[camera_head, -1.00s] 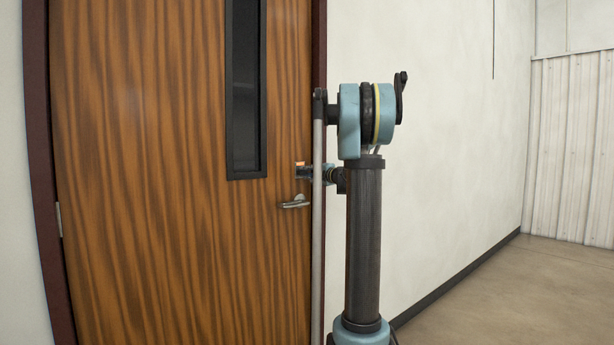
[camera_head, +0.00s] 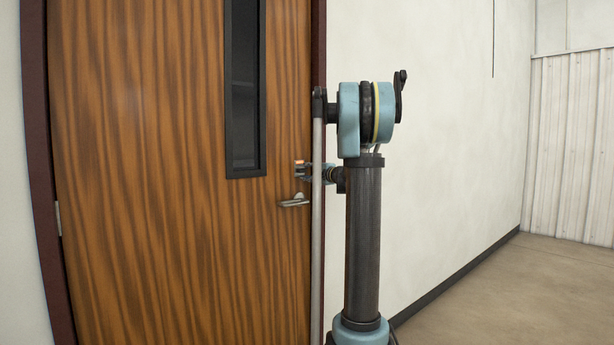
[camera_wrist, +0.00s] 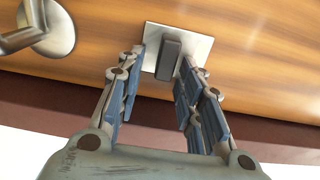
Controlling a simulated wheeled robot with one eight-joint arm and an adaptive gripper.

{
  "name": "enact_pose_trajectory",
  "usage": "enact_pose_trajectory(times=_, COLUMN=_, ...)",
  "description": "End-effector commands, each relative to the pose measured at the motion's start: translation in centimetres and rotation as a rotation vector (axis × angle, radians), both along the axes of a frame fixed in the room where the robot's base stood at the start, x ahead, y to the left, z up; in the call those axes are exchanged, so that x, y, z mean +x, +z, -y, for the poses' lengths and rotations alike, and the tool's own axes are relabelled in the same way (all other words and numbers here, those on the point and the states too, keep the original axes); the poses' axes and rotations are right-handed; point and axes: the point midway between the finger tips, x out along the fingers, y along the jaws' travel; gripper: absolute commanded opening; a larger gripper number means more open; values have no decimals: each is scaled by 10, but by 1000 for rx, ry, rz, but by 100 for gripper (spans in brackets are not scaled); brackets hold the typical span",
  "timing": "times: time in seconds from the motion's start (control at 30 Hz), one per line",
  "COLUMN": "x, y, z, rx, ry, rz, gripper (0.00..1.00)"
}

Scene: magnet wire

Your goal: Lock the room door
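The wooden door (camera_head: 160,190) stands shut in its dark red frame. Its lever handle (camera_head: 294,201) is near the right edge, and it also shows at the upper left of the wrist view (camera_wrist: 35,30). In the wrist view, the lock, a grey thumb-turn (camera_wrist: 168,57) on a square metal plate (camera_wrist: 198,45), is on the door beside the handle. My gripper (camera_wrist: 158,72) is open, with its two fingers on either side of the thumb-turn. I cannot tell whether they touch it.
The door has a narrow dark window (camera_head: 245,90). A pale wall (camera_head: 440,150) runs along the right of the door, with a dark baseboard. The concrete floor (camera_head: 530,285) at the right is clear.

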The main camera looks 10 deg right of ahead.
Motion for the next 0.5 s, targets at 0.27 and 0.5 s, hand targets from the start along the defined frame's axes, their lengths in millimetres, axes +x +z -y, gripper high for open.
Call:
enact_pose_trajectory(times=0.27, x=-1, y=1, z=-1, rx=1, ry=2, rz=0, gripper=35)
enact_pose_trajectory(times=0.5, x=-23, y=0, z=12, rx=1, ry=1, rz=0, gripper=35)
